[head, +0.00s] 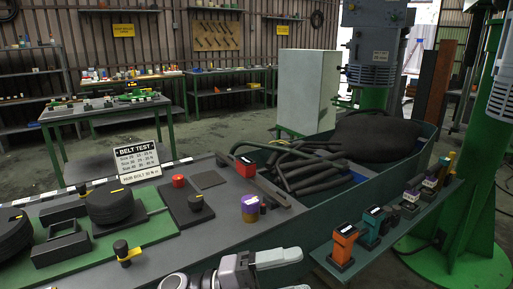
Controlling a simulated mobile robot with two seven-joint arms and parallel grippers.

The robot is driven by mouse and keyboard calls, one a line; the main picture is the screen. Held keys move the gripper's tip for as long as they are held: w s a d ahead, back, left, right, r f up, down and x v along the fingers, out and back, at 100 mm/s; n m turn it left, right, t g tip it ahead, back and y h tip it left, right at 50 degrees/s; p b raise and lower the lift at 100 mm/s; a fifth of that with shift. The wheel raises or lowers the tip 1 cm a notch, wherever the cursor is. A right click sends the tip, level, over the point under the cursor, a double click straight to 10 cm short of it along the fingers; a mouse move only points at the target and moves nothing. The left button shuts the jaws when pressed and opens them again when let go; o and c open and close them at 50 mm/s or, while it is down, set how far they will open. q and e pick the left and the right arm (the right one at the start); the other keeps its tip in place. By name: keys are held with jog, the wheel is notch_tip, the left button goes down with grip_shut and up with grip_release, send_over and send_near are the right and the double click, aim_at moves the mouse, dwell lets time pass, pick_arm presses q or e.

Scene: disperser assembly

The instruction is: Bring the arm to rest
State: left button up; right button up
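Grey and white links of one of my arms (240,272) show at the bottom middle edge, in front of the grey workbench (225,232). The frame cuts them off, and I cannot tell which arm they belong to. I see no fingertips of either gripper and nothing held. The visible links overlap the bench's front edge in the picture; whether they touch it I cannot tell.
A purple-topped part (250,208), black discs (108,203) and a red knob (178,181) stand on the bench. A side shelf at right carries an orange device (343,245) and several others. Hoses (305,170) fill a bin behind. A green column base (455,258) stands right.

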pick_arm(q)
jog(key=w+a+f+n+t+y, duration=0.1)
jog(key=a+f+n+t+y, duration=0.6)
jog(key=n, duration=0.4)
jog(key=w+a+f+n+t+y, duration=0.1)
jog(key=a+f+n+t+y, duration=0.35)
jog(key=a+n+t, duration=0.55)
jog(key=s+a+f+n+g+y, duration=0.3)
jog(key=s+a+f+n, duration=0.1)
jog(key=s+f, duration=0.3)
jog(key=s+a+f+n+g+y+p, duration=0.1)
jog(key=s+a+f+n+g+y, duration=0.3)
jog(key=s+f, duration=0.4)
jog(key=shift+s+a+f+n, duration=0.25)
jog(key=shift+s+f+n, duration=0.05)
jog(key=shift+f+n, duration=0.55)
